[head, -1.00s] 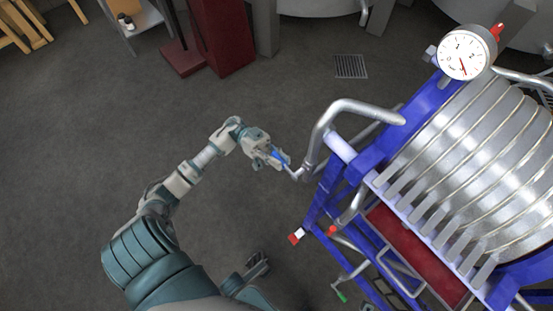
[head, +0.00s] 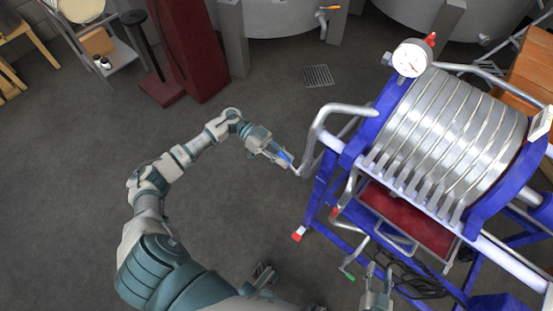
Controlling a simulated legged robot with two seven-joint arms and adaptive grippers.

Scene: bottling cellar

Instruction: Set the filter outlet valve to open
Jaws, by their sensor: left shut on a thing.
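The filter outlet valve, with a blue lever (head: 284,157), sits at the low end of the bent steel outlet pipe (head: 313,135) on the left side of the plate filter (head: 440,125). My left gripper (head: 284,158) is shut on the blue lever. The fingers hide part of the lever and the valve body, so its exact angle is hard to read. My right gripper (head: 378,274) shows at the bottom edge, in front of the filter frame. Its fingers look apart, with nothing seen between them.
The blue filter frame (head: 317,193) with a red tray (head: 410,215) stands close on the right. A green-tipped handle (head: 349,276) and a red-tipped one (head: 335,212) stick out low. A gauge (head: 411,58) tops the filter.

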